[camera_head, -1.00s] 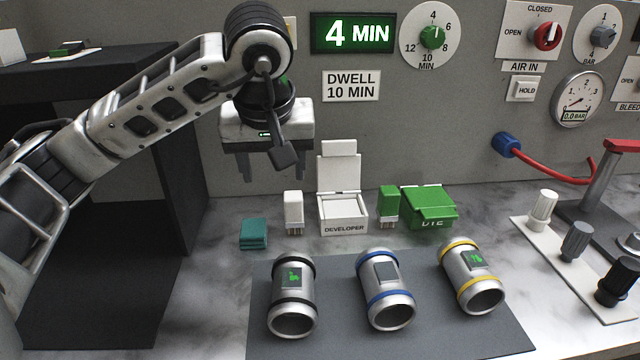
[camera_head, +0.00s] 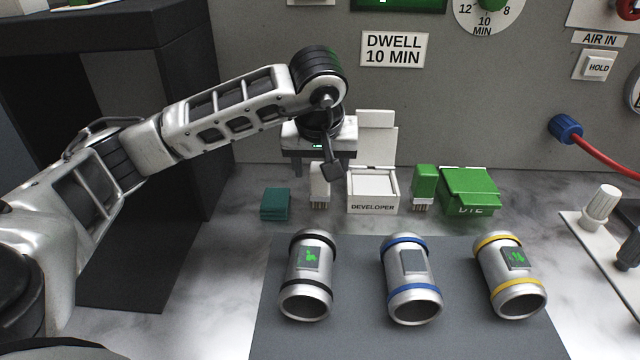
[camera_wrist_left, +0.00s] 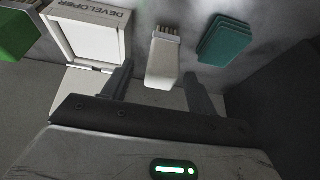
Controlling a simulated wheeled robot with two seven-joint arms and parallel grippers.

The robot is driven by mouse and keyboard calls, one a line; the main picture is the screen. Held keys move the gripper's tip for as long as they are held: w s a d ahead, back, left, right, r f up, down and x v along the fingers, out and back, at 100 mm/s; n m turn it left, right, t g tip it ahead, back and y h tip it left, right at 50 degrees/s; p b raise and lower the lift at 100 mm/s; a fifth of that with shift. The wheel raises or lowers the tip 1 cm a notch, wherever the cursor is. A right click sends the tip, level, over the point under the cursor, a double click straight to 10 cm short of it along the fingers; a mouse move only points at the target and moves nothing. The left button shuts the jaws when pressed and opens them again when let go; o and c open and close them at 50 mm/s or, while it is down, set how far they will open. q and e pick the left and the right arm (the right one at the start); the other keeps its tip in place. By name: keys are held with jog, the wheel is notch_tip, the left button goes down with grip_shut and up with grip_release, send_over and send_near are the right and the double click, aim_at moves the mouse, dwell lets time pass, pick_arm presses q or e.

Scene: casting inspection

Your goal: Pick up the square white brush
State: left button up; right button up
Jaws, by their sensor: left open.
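The square white brush (camera_head: 319,189) stands upright on the marble counter, left of the white developer box; part of it is hidden behind my left gripper and wrist in the head view. In the left wrist view the white brush (camera_wrist_left: 163,57) shows its white body and bristle end, lying between the lines of the two fingers. My left gripper (camera_head: 318,170) is open and empty, with its fingers pointing down around the brush's upper part; the wrist view shows the fingers (camera_wrist_left: 157,85) apart on either side of it. I cannot tell whether they touch it. My right gripper is not in view.
The open developer box (camera_head: 372,206) stands close right of the brush, and a teal cloth stack (camera_head: 275,204) close left. A green brush (camera_head: 424,184) and green box (camera_head: 468,192) stand further right. Three banded cylinders (camera_head: 411,280) lie on the grey mat in front.

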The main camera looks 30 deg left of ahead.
aim_at(320, 179)
pick_arm(q)
jog(key=x, duration=0.4)
jog(key=shift+s+f, duration=0.2)
jog(key=shift+f, duration=0.15)
jog(key=c, duration=1.1)
jog(key=shift+o, duration=0.2)
jog(key=shift+r, duration=0.15)
jog(key=shift+r, duration=0.2)
jog(key=v, duration=0.3)
jog(key=shift+w+r, duration=0.3)
jog(key=shift+r, duration=0.05)
jog(key=s+d+r+p, duration=0.1)
jog(key=s+d+r, duration=0.7)
jog(key=s+r, duration=0.1)
jog(key=shift+s+p, duration=0.4)
jog(key=shift+s, duration=0.45)
